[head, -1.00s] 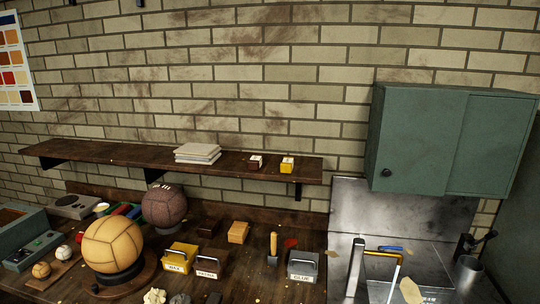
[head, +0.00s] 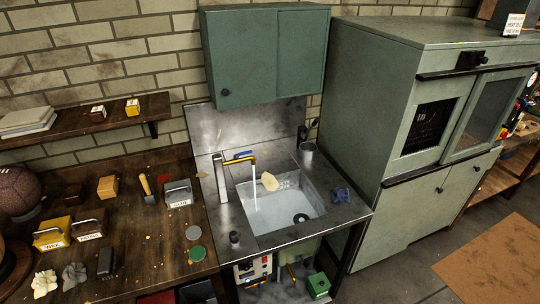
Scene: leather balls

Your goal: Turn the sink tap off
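The sink tap (head: 221,178) stands at the left edge of the metal sink (head: 282,213), in the middle of the head view. It is a tall grey column with a yellow spout (head: 239,160) reaching right over the basin. A thin pale stream of water (head: 254,190) falls from the spout into the basin. A blue piece (head: 243,154) shows just behind the spout; I cannot tell if it is the handle. A beige sponge-like piece (head: 270,181) lies at the basin's back edge. Neither of my grippers shows in the head view.
A wooden workbench (head: 140,225) with tins, blocks and balls adjoins the sink on the left. A green wall cabinet (head: 266,60) hangs above. A large green oven-like cabinet (head: 420,120) stands to the right. A metal cup (head: 307,152) and a blue cloth-like item (head: 342,194) lie on the sink's rim.

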